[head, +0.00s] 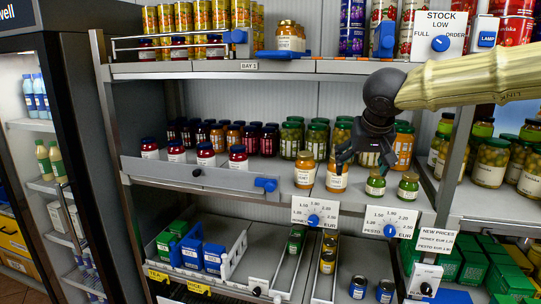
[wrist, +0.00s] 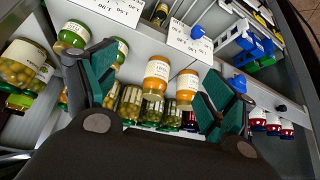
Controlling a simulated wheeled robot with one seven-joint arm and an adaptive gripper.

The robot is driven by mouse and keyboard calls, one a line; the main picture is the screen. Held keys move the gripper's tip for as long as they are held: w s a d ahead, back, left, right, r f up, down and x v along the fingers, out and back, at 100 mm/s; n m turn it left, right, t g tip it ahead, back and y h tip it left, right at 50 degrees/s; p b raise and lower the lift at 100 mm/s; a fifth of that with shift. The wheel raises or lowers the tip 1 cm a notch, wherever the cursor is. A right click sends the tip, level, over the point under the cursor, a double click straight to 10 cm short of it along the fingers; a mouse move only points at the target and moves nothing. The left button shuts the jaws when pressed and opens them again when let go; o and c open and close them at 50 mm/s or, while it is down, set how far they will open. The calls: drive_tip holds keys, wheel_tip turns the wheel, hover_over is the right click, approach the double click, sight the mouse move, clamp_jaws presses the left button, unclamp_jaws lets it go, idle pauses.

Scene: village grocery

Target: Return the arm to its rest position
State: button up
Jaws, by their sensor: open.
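My gripper (head: 366,152) is open and empty in the head view, at the end of my pale arm that reaches in from the right. It hangs in front of the middle shelf, near the orange-filled jars (head: 336,176) and small green jars (head: 376,183). In the wrist view the two green fingers of my gripper (wrist: 158,88) stand wide apart. Two orange jars (wrist: 157,77) show between them, with nothing held. Whether a finger touches a jar in the head view I cannot tell.
Price dials (head: 315,212) hang on the shelf edge below my gripper. A blue-knobbed stock sign (head: 438,35) is above right. Dark red jars (head: 238,158) stand to the left, and a glass-doored fridge (head: 42,150) is at far left.

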wheel_tip(320, 180, down, 30)
drive_tip(key=w+d+h+b, duration=0.2)
drive_tip(key=h+b, duration=0.1)
drive_tip(key=s+f+b, duration=0.1)
drive_tip(key=s+f, duration=0.4)
drive_tip(key=f, duration=0.6)
drive_tip(key=s+f+b, duration=0.2)
drive_tip(key=s+f, duration=0.2)
drive_tip(key=f, duration=0.7)
drive_tip(key=s+f+g+y+b, duration=0.1)
drive_tip(key=s+f+g, duration=0.1)
drive_tip(key=s+f, duration=0.6)
drive_tip(key=s+a+f+g+y+b, duration=0.1)
drive_tip(key=s+f, duration=0.6)
drive_tip(key=s, duration=0.8)
drive_tip(key=s+f+g+y+b, duration=0.1)
drive_tip(key=s+f+g+b, duration=0.1)
drive_tip(key=s+f, duration=0.6)
drive_tip(key=s+g, duration=0.1)
drive_tip(key=s, duration=0.2)
drive_tip(key=shift+s+a+f+n+g+y, duration=0.2)
drive_tip(key=shift+s+f+n+g+y, duration=0.1)
drive_tip(key=shift+f, duration=0.05)
